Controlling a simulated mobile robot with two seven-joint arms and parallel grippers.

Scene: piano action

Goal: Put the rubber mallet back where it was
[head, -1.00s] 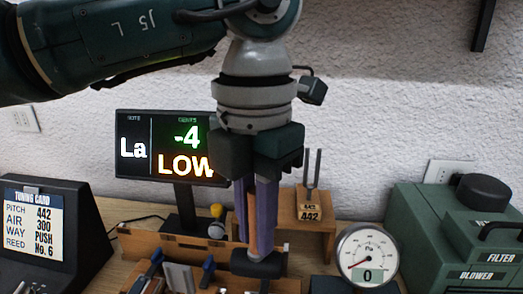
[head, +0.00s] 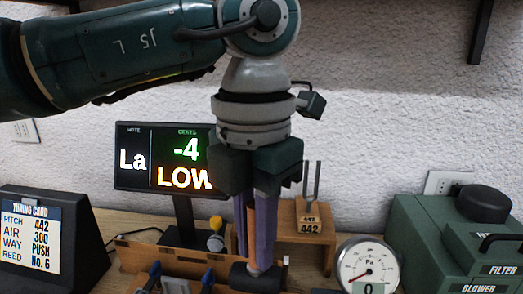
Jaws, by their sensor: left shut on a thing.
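My left gripper (head: 257,265) points straight down in the middle of the head view. Its two purple fingers are shut on the wooden handle of the rubber mallet. The mallet's dark cylindrical head (head: 257,278) hangs below the fingertips, in front of a wooden rack (head: 160,256). I cannot tell whether the head touches anything beneath it. Most of the handle is hidden between the fingers. My right gripper is not in view.
A tuner display (head: 165,160) stands behind the rack, left of the gripper. A wooden stand (head: 310,228) holds a tuning fork. A round gauge (head: 367,268) and green blower box (head: 445,240) are right. A tuning card (head: 32,238) is left.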

